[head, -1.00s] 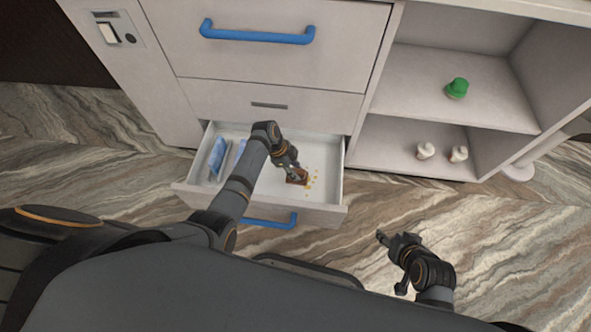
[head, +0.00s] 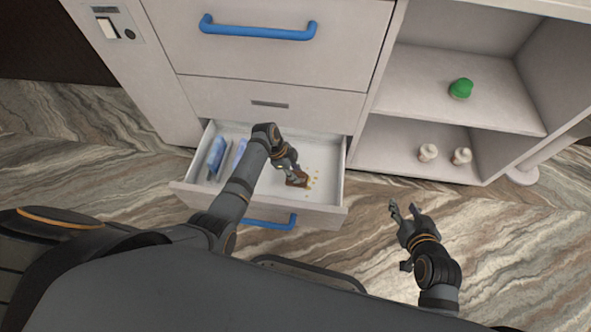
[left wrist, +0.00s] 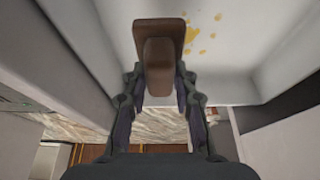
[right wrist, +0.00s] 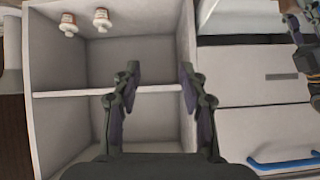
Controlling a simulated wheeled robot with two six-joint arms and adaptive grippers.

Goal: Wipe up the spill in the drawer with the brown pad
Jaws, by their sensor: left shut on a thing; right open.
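The brown pad (head: 297,179) is in the open drawer (head: 335,209), at the right part of its floor. My left gripper (head: 294,172) is shut on it. In the left wrist view the pad (left wrist: 160,45) sits between the fingertips (left wrist: 158,78), by its raised grip. The yellow spill (head: 313,180) shows as drops and a blotch just right of the pad, and in the left wrist view (left wrist: 192,34) it lies beside the pad's right edge. Part of it may be hidden under the pad. My right gripper (head: 404,212) is open and empty, over the floor right of the drawer.
Blue packets (head: 217,154) lie in the drawer's left part. A closed drawer with a blue handle (head: 257,31) is above. An open shelf on the right holds a green-topped item (head: 461,89) and two small white jars (head: 428,152). The floor in front is clear.

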